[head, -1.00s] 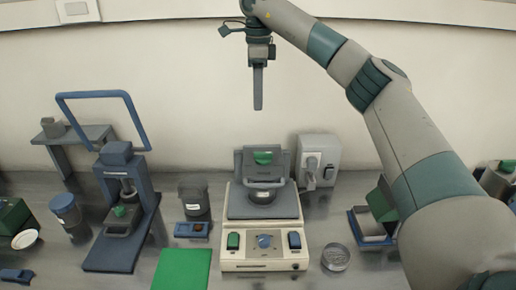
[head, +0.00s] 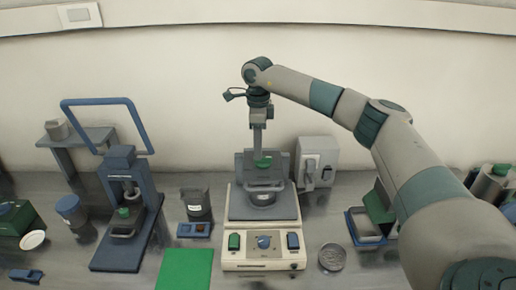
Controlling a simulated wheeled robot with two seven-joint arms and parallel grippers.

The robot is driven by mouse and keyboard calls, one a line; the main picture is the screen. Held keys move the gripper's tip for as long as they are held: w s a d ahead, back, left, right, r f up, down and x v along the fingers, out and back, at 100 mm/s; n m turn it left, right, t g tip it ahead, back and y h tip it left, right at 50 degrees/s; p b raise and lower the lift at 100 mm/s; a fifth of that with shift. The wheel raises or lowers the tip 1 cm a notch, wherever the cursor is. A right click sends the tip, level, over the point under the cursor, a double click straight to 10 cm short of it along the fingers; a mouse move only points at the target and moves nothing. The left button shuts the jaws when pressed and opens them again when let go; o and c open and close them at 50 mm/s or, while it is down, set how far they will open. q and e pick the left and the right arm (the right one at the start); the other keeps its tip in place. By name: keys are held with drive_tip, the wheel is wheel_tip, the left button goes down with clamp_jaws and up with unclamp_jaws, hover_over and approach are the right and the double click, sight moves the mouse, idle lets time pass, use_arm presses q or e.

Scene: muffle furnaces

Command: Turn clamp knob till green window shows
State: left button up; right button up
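A cream and grey bench device (head: 262,255) stands at the centre of the bench. On its grey upper part, a small green knob (head: 263,162) sits above a round dark grey cup (head: 262,198). The front panel carries a blue dial (head: 264,242). I cannot tell which of these is the clamp knob, and no green window can be made out. My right gripper (head: 258,151) points straight down just above the green knob. Its fingers show edge-on as one narrow strip, so their opening and any contact are unclear. My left gripper is out of view.
A blue press (head: 120,255) with a raised handle stands left. A grey box (head: 318,163) stands behind right, a glass dish (head: 332,257) in front right. My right arm spans the right side.

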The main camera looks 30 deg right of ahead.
sight(263, 161)
drive_tip(key=shift+f+p, duration=0.35)
drive_tip(key=shift+f, duration=1)
